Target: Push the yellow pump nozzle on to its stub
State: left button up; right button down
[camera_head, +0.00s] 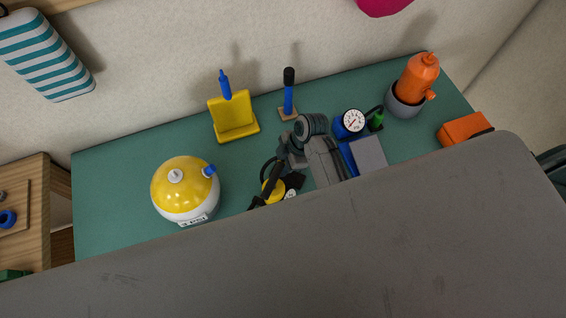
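A round ball-shaped vessel (172,203), yellow above and white below, stands at the left of the green table. A short white stub (176,175) rises from its top, and a blue fitting (209,171) sticks out at its upper right. A small yellow part (273,190), possibly the pump nozzle, shows beside the dark end of a grey arm, apart from the vessel. That arm seems to be my right one; its dark gripper (266,193) is at the yellow part. I cannot tell whether it grips it. My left gripper is not in view.
A yellow stand (235,128) with a blue tool and a blue-handled tool (289,97) stand at the back. A white-faced gauge (353,121), an orange bottle (420,75) in a grey cup (404,103) and an orange box (463,130) are right. A grey surface hides the front.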

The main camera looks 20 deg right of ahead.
jog(key=shift+f, duration=0.25)
jog(key=shift+r, duration=0.3)
dwell(0.6)
jog(key=shift+n, duration=0.3)
dwell(0.3)
jog(key=shift+f, duration=0.3)
dwell(0.5)
jog(key=shift+r, duration=0.3)
dwell(0.3)
jog(key=shift+m, duration=0.7)
